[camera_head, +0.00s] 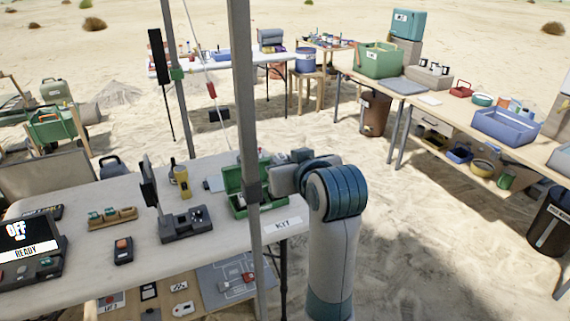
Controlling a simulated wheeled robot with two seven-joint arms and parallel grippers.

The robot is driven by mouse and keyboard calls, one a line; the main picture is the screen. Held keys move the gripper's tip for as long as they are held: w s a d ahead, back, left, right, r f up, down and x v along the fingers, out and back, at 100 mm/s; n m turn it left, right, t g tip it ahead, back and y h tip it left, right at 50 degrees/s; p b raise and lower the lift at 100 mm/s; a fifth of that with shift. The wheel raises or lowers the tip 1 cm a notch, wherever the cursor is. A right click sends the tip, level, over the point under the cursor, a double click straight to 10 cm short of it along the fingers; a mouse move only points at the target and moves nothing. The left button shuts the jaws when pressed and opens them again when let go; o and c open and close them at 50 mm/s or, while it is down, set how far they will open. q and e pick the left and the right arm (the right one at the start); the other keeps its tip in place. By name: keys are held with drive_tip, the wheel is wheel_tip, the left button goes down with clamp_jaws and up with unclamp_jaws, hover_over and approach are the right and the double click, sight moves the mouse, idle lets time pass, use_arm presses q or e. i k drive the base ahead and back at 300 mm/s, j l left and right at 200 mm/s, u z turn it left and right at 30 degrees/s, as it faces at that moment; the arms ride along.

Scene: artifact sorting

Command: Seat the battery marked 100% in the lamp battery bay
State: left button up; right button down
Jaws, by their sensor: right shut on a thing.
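My right gripper (267,184) reaches left over the open green box (232,206) marked KIT at the table's right end. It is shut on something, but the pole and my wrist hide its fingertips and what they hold. No battery marked 100% can be made out. A dark device with a tray-like base (190,227) and an upright panel stands mid-table; I cannot tell whether its base is the lamp battery bay. A yellow lamp-like item (182,181) stands behind it. My left gripper is not in view.
A grey pole (243,90) rises in front of the table, close to my right wrist. A tray of small items (112,216), a box with an orange button (123,250) and a screen reading OFF, READY (28,240) occupy the left side. Bare tabletop lies in front.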

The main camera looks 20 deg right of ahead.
sight(172, 228)
drive_tip(key=k+j+z, duration=0.1)
drive_tip(key=j, duration=0.15)
drive_tip(key=k+j, duration=0.1)
drive_tip(key=j, duration=0.15)
drive_tip(key=j+z, duration=0.25)
drive_tip(key=j, duration=0.4)
drive_tip(key=i+j, duration=0.35)
drive_tip(key=i+j+z, duration=0.1)
drive_tip(key=i+j, duration=0.2)
drive_tip(key=j, duration=0.2)
drive_tip(key=i+j, duration=0.35)
drive_tip(key=j, duration=0.15)
drive_tip(key=l+z, duration=0.05)
